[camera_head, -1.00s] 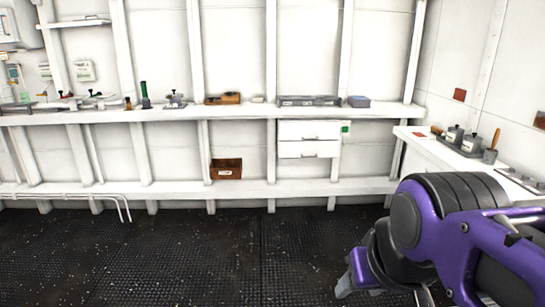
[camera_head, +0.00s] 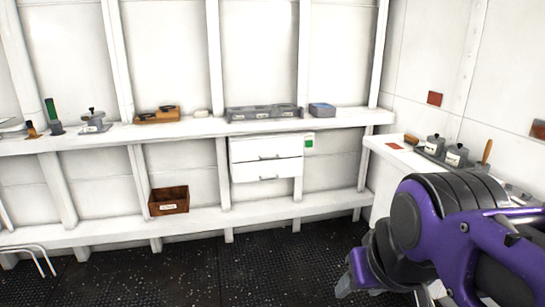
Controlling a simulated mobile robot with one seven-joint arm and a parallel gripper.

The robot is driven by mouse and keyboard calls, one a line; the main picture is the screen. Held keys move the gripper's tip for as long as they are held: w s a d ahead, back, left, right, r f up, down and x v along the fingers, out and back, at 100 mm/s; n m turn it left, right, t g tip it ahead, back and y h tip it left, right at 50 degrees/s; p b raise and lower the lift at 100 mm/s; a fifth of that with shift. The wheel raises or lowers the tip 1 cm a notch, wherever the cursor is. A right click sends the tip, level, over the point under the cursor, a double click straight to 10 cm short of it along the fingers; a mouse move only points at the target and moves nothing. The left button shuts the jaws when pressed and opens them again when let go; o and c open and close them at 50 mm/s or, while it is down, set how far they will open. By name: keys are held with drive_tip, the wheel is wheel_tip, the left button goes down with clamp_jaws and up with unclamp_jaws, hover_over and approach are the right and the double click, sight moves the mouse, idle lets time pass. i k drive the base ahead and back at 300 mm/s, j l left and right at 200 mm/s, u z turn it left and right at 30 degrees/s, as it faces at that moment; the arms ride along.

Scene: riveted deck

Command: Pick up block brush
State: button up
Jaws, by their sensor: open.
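My gripper (camera_head: 358,284) is open at the lower right of the head view, above the dark floor, with nothing seen between its fingers. It is well apart from the shelves. A small brown, brush-like piece (camera_head: 411,139) lies on the right-hand counter beside the grey canisters; it may be the block brush, but it is too small to be sure. A wooden tray (camera_head: 157,116) with dark-topped items sits on the back shelf, and I cannot tell whether a brush is among them.
The back shelf (camera_head: 345,118) also holds a grey divided tray (camera_head: 262,113) and a blue-grey box (camera_head: 322,110). White drawers (camera_head: 266,158) hang below it. A brown bin (camera_head: 168,201) stands on the lower ledge. Grey canisters (camera_head: 456,155) stand on the right counter. The floor ahead is clear.

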sight(410, 139)
drive_tip(key=i+z, duration=0.35)
drive_tip(key=i+j+z, duration=0.15)
drive_tip(key=i+z, duration=0.25)
drive_tip(key=i+j+z, duration=0.2)
drive_tip(key=i+z, duration=0.25)
drive_tip(key=z, duration=0.65)
drive_tip(key=i+j+z, duration=0.15)
drive_tip(key=j+z, duration=0.25)
drive_tip(key=i+j+z, duration=0.1)
drive_tip(key=j+z, duration=0.25)
drive_tip(key=i+j+z, duration=0.2)
drive_tip(key=j, duration=0.2)
drive_tip(key=j+z, duration=0.15)
drive_tip(key=j, duration=0.2)
drive_tip(key=j+z, duration=0.1)
drive_tip(key=j, duration=0.75)
